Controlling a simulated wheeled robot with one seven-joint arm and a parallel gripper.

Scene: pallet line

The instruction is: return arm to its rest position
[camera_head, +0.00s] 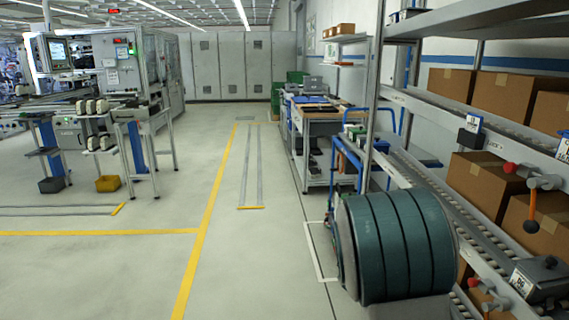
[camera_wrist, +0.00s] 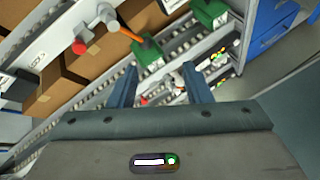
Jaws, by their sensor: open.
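My gripper (camera_wrist: 163,78) shows in the wrist view, with its two blue-grey fingers apart and nothing held between them. Beyond the fingers are a roller rack and its rails. In the wrist view the rack appears tilted. The gripper itself does not show in the head view. A large dark teal ribbed part of my arm (camera_head: 395,245) fills the lower right of the head view, in front of the rack.
The roller rack (camera_head: 487,167) with cardboard boxes (camera_head: 484,184) runs along the right side, close to my arm. Red-knobbed levers (camera_head: 537,181) stick out from it. A workbench (camera_head: 318,122) stands behind. The floor (camera_head: 110,270) at left is clear. Green blocks (camera_wrist: 148,52) show on the rack.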

